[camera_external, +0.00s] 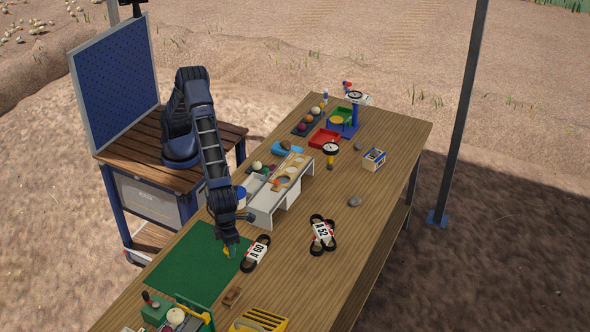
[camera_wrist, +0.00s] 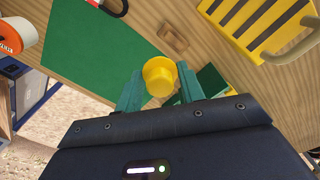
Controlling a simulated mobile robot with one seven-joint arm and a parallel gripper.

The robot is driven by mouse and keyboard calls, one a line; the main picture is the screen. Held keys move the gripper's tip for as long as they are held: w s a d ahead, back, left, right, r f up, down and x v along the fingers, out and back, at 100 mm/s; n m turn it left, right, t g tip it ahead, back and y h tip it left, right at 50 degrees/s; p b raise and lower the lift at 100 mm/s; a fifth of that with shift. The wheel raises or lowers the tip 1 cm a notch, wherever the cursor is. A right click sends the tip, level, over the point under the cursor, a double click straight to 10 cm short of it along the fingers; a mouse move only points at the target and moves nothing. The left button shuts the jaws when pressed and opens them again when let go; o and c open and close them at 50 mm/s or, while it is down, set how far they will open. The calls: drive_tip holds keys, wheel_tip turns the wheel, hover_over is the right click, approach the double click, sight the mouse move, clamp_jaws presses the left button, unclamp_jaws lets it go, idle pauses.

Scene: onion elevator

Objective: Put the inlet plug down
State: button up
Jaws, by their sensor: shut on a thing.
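The inlet plug (camera_wrist: 160,76) is yellow, with a round flat top and a wider rim. My gripper (camera_wrist: 158,90) is shut on it; the green fingers stand on either side of it in the wrist view. In the external view my gripper (camera_external: 229,248) points down over the right part of the green mat (camera_external: 185,262), with a bit of the yellow plug (camera_external: 227,252) showing at its tip. I cannot tell whether the plug touches the mat. The mat also shows bare in the wrist view (camera_wrist: 100,42).
A tag marked A 60 (camera_external: 257,252) lies just right of my gripper. A grey-white stand (camera_external: 265,210) is behind. The mat's left part is clear.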

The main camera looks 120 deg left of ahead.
drive_tip(key=s+d+m, duration=0.3)
drive_tip(key=s+d, duration=0.7)
drive_tip(key=s, duration=0.4)
drive_tip(key=s+d+m, duration=0.3)
drive_tip(key=s+d, duration=0.7)
drive_tip(key=s, duration=0.4)
drive_tip(key=f, duration=1.9)
drive_tip(key=shift+s+d+f, duration=0.15)
drive_tip(key=shift+s+f, duration=0.05)
drive_tip(key=shift+f, duration=0.2)
drive_tip(key=o, duration=0.9)
drive_tip(key=shift+f, duration=0.15)
drive_tip(key=shift+o, duration=0.2)
wheel_tip(320, 180, up, 12)
drive_tip(key=shift+r, duration=0.2)
